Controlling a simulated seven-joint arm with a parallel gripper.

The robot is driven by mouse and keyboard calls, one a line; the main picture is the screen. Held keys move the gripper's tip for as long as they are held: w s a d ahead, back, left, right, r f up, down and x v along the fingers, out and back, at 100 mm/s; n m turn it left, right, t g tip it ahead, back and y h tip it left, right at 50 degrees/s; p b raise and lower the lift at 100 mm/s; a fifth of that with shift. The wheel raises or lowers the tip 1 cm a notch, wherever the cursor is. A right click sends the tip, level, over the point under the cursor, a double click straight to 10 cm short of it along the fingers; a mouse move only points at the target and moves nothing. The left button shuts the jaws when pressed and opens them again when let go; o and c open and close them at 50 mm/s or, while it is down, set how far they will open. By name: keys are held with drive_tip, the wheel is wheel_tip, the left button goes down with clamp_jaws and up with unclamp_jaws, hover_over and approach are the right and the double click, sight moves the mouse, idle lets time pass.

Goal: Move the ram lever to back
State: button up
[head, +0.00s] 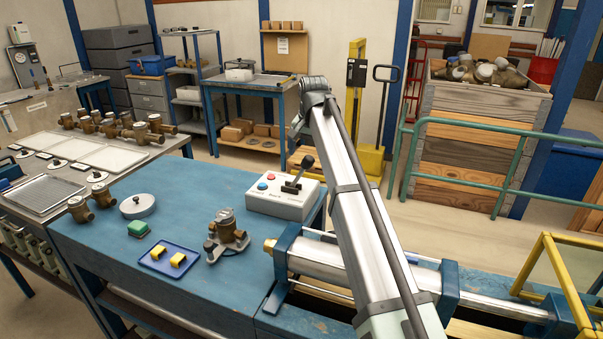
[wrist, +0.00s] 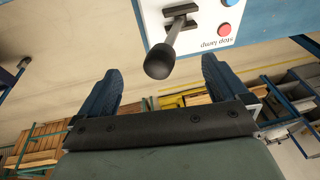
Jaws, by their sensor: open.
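The ram lever (head: 299,174) is a dark stick with a black knob on a white control box (head: 277,207). In the head view it tilts up and to the right from its slot. In the wrist view the lever (wrist: 177,36) points toward me, its round knob at the near end. My gripper (wrist: 162,68) is open, with one dark finger on each side of the knob in the picture and visible gaps on both sides. I cannot tell how far the knob is in depth. In the head view my fingers are not clearly visible.
The box has a red button (head: 262,186) and a blue button (head: 271,176) beside the lever. It stands on a blue bench (head: 185,205). A brass meter (head: 226,234) and a blue tray (head: 155,267) lie nearby. A metal ram cylinder (head: 330,262) runs along the right.

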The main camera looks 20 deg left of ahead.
sight(300, 173)
drive_tip(key=shift+x, duration=1.15)
idle(0.8)
drive_tip(key=shift+c, duration=0.3)
drive_tip(key=c, duration=1.5)
